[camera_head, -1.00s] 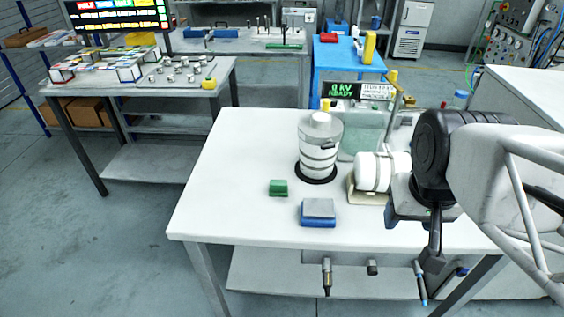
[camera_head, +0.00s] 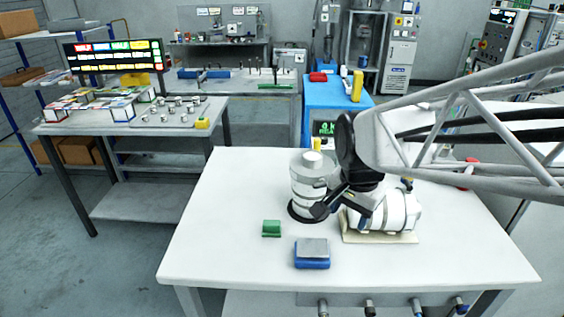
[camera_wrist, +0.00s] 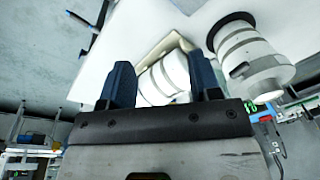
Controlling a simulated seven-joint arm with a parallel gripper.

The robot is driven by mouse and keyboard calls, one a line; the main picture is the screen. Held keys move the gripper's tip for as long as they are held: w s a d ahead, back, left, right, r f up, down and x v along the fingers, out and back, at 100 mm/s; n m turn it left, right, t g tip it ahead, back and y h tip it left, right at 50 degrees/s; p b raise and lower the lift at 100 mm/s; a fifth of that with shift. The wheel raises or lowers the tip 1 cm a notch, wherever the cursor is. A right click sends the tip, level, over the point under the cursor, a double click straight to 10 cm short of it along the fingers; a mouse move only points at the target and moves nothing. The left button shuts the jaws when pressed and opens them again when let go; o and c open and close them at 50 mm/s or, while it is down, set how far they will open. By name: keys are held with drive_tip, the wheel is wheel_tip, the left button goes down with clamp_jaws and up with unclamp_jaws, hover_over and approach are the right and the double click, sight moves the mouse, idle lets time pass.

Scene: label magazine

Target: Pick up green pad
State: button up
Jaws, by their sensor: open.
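The green pad (camera_head: 271,228) is a small green block on the white table, left of the middle. A grey-topped blue block (camera_head: 312,253) lies nearby, to its right and closer to the front edge. My gripper (camera_head: 343,204) is above the table, to the right of the green pad and apart from it. The wrist view shows its two dark blue fingers (camera_wrist: 162,80) spread wide with nothing held. The green pad does not show in the wrist view.
A banded white canister (camera_head: 305,190) stands on a black ring behind the pads, partly covered by my gripper. Another white canister (camera_head: 400,210) lies on a cream cradle (camera_head: 380,237) at right. The table's left and front areas are clear.

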drive_tip(key=w+a+f+m, duration=0.4)
drive_tip(key=w+a+m, duration=0.1)
drive_tip(key=w+a, duration=0.3)
drive_tip(key=m+g, duration=0.2)
drive_tip(key=m, duration=0.4)
hover_over(272, 222)
wheel_tip(272, 222, down, 7)
drive_tip(key=shift+s+r, duration=0.1)
drive_tip(key=shift+f, duration=1.3)
drive_tip(key=shift+f, duration=0.1)
drive_tip(key=shift+f, duration=2.5)
drive_tip(key=c, duration=1)
